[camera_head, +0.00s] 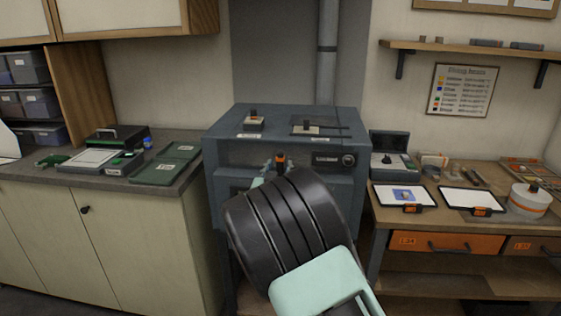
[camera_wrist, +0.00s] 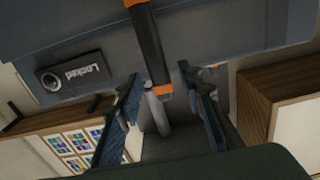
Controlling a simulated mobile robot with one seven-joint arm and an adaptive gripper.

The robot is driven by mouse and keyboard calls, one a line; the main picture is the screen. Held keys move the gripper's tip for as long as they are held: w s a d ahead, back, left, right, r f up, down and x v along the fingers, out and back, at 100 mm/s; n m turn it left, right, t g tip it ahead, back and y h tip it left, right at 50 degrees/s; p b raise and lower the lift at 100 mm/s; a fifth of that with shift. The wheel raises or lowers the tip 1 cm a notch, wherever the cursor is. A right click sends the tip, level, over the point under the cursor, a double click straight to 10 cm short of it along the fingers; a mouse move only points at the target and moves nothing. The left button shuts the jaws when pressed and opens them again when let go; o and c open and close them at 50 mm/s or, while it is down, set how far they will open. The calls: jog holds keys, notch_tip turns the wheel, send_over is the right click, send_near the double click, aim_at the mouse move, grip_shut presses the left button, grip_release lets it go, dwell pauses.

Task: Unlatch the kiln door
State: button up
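The blue-grey kiln (camera_head: 230,158) stands in the middle of the head view. Its latch handle (camera_head: 281,158) is orange and black and sits on the upper front. In the wrist view the latch handle (camera_wrist: 150,45) hangs down toward a grey post (camera_wrist: 157,108). In the head view my arm hides much of the kiln's front.
A counter (camera_head: 188,181) with trays stands left of the kiln. A wooden workbench (camera_head: 440,220) with framed panels and a round orange-banded container (camera_head: 529,201) stands to the right. Small controls (camera_head: 252,124) sit on the kiln's top. A wall shelf (camera_head: 465,49) is at the upper right.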

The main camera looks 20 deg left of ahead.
aim_at(280, 164)
jog(key=shift+x, duration=1.6)
jog(key=shift+d, duration=0.1)
jog(key=shift+c, duration=0.2)
grip_shut()
